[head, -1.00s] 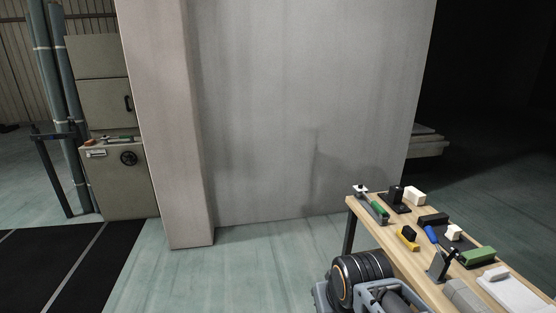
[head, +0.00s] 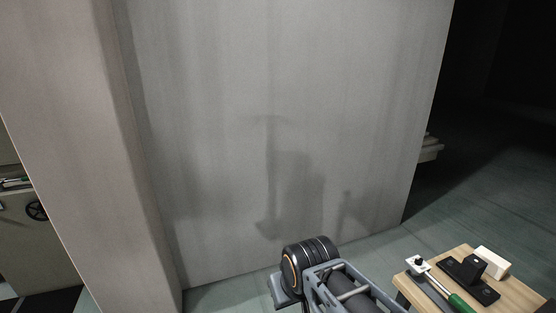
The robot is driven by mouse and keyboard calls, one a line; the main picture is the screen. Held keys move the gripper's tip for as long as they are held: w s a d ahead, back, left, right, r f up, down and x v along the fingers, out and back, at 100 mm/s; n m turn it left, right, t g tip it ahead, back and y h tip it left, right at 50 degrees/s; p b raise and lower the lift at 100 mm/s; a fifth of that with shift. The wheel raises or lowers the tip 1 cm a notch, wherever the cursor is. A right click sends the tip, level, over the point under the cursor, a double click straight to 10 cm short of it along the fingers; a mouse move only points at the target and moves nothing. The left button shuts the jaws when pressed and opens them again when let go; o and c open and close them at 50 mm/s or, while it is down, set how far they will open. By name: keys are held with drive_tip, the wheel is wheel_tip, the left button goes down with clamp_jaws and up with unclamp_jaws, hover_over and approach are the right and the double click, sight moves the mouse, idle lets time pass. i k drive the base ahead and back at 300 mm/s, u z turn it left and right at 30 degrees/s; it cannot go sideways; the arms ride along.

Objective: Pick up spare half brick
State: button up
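A small off-white block (head: 493,261) sits on the wooden table at the lower right, behind a black bracket. It may be the spare half brick, but I cannot tell for sure. My gripper is not in view; only links of my arm show at the bottom centre, left of the table.
The wooden table (head: 519,296) is cut off by the frame. On it are a black bracket (head: 466,277) and a green-handled tool (head: 456,301). A large grey wall (head: 280,120) stands behind my arm. A cabinet (head: 35,245) is at the far left.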

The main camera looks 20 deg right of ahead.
sight(498, 266)
drive_tip(key=z, duration=0.15)
drive_tip(key=i, duration=1.95)
drive_tip(key=z, duration=1.2)
drive_tip(key=i, duration=1)
drive_tip(key=z, duration=1.65)
drive_tip(key=i, duration=0.9)
drive_tip(key=z, duration=0.5)
